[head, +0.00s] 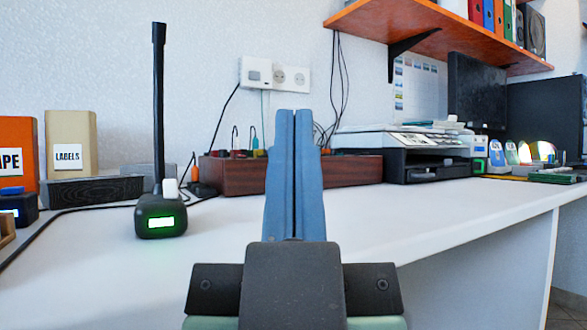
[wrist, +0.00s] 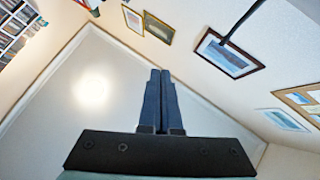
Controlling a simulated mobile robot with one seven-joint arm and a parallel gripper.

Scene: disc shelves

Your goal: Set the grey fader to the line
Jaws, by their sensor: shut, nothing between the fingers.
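My gripper (head: 294,112) points up in the middle of the head view, its two blue fingers closed together with nothing between them. In the wrist view my gripper (wrist: 160,73) is also shut and points toward the ceiling and upper walls. I cannot make out a grey fader or a line in either view. A reddish-brown wooden box (head: 235,175) with cables and small coloured plugs on top stands on the desk behind the gripper, and the fingers hide part of it.
The white desk (head: 400,212) is mostly clear in front. A black gooseneck device (head: 161,225) with a lit green display stands at left. Boxes, one marked LABELS (head: 72,143), are far left. A printer (head: 405,150) is at right, under an orange shelf (head: 420,25).

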